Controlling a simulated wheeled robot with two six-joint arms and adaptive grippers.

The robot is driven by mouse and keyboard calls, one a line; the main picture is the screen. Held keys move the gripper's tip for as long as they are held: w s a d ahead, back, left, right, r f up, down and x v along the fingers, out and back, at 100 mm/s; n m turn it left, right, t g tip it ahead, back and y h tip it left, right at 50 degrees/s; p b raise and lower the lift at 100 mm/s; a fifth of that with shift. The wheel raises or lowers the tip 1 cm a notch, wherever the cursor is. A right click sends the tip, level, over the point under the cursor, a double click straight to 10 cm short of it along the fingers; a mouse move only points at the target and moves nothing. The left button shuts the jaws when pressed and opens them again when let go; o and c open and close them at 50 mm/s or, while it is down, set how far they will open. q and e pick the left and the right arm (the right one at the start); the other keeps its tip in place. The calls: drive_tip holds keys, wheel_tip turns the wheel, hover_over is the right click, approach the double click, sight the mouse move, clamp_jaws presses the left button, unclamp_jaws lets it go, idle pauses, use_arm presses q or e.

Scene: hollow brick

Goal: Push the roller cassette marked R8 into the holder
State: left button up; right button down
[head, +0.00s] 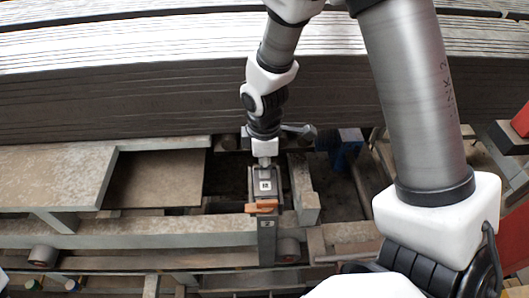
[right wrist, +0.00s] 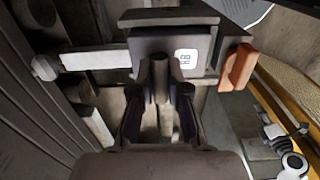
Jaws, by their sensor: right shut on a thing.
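The roller cassette (head: 265,186) is a grey metal block with a white label, seen in the middle of the head view. In the right wrist view the label on the cassette (right wrist: 150,44) reads R8, turned sideways. My right gripper (head: 264,162) is at the cassette's far end. In the right wrist view its two dark fingers (right wrist: 160,105) are shut on a short grey grip part of the cassette. The cassette sits between grey metal side walls that look like the holder (head: 267,240). How deep it sits is hidden. My left gripper is not in view.
A stack of grey sheets (head: 120,95) runs along the back. Steel beams (head: 150,226) cross in front. A blue part (head: 345,148) stands right.

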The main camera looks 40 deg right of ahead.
drive_tip(key=shift+f, duration=0.25)
drive_tip(key=c, duration=1.1)
unclamp_jaws()
drive_tip(key=shift+r, duration=0.15)
wheel_tip(320, 180, up, 12)
drive_tip(key=shift+f, duration=0.1)
drive_tip(key=shift+w, duration=0.1)
